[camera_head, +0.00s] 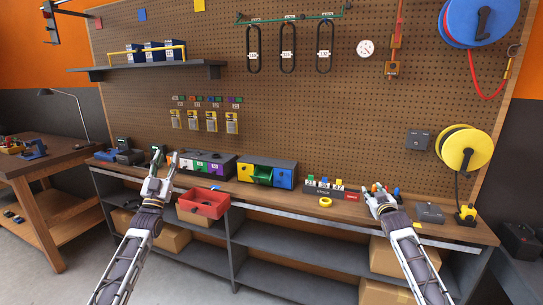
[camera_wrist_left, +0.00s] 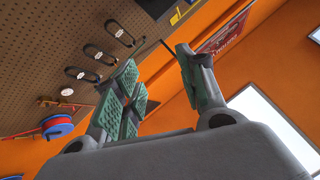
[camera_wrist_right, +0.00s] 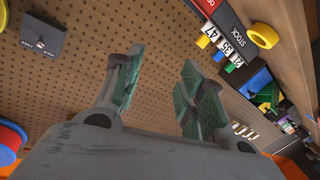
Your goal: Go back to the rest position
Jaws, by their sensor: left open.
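My left gripper (camera_head: 165,162) is raised in front of the bench at the left, beside the red tray. In the left wrist view its fingers (camera_wrist_left: 160,85) are spread apart with nothing between them. My right gripper (camera_head: 375,190) is over the right part of the bench, near the stock rack. In the right wrist view its green-padded fingers (camera_wrist_right: 160,85) stand apart and hold nothing.
A red tray (camera_head: 203,211) is at the bench's front edge. A drawer unit (camera_head: 286,180), a stock rack (camera_head: 336,194) and a yellow tape roll (camera_head: 326,202) are on the bench. A grey box (camera_head: 429,214) is right of my right gripper. A pegboard (camera_head: 300,90) stands behind.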

